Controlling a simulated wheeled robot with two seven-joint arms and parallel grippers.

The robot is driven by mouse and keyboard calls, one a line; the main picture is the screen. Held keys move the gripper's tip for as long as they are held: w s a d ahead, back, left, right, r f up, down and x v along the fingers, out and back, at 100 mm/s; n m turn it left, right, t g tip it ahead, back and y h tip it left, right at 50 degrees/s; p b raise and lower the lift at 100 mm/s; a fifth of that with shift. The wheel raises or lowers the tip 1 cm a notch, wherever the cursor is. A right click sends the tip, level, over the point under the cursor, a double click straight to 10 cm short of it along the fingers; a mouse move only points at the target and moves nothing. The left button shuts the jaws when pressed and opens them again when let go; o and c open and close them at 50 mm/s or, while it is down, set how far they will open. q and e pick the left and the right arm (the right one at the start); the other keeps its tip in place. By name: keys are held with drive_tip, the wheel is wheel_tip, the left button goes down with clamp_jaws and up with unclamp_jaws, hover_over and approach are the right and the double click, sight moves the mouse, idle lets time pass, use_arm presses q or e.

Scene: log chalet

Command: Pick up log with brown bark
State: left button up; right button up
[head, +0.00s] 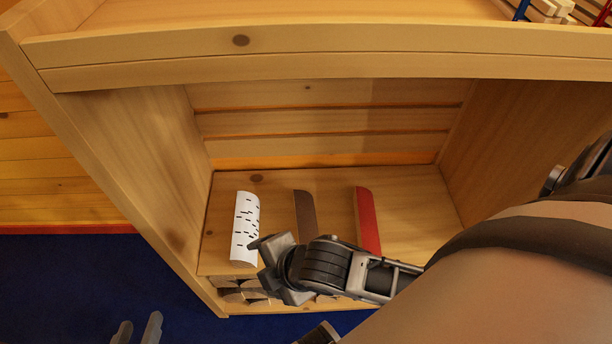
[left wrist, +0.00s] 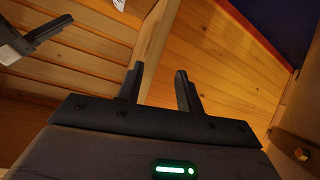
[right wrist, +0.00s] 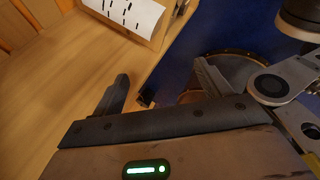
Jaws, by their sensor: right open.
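The log with brown bark (head: 306,213) lies in the middle of a row of three on the wooden shelf, between a white log with black marks (head: 245,226) and a red one (head: 367,220). My right gripper (head: 270,268) is open and empty at the shelf's front edge, over the near end of the row, and its arm hides the brown log's near end. In the right wrist view, the white log (right wrist: 128,14) shows past the open fingers; the brown log is not seen there. My left gripper (head: 137,331) is low at the left, open and empty, away from the logs.
The shelf (head: 415,200) has side walls, a slatted back and a thick upper board (head: 300,55) overhanging it. Bare shelf lies right of the red log. Blue floor (head: 80,285) lies in front and to the left.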

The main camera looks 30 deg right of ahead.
drive_tip(key=w+d+f+n+h, duration=0.2)
drive_tip(key=d+n+h, duration=0.2)
drive_tip(key=d+n, duration=0.25)
drive_tip(key=n+g+h, duration=0.1)
drive_tip(key=n+h, duration=0.1)
drive_tip(key=n, duration=0.3)
approach(307, 228)
drive_tip(key=b+x, duration=0.4)
drive_tip(key=x, duration=0.1)
drive_tip(key=shift+w+d+f, duration=0.15)
drive_tip(key=shift+d+f, duration=0.05)
drive_tip(key=shift+f, duration=0.05)
drive_tip(key=shift+w+d+f+b, duration=0.15)
drive_tip(key=shift+w+f+b, duration=0.15)
drive_tip(key=shift+f, duration=0.1)
drive_tip(key=shift+w+f, duration=0.1)
drive_tip(key=shift+f, duration=0.25)
drive_tip(key=shift+b+x, duration=1.35)
drive_tip(key=shift+x, duration=0.55)
drive_tip(key=shift+w+d+f, duration=0.1)
drive_tip(key=shift+w+f, duration=0.05)
drive_tip(key=shift+f, duration=0.1)
use_arm(q)
wheel_tip(307, 228, down, 7)
drive_tip(key=w+d+h, duration=0.1)
drive_tip(key=d, duration=0.1)
drive_tip(key=shift+w+d+g, duration=0.3)
drive_tip(key=shift+w, duration=0.05)
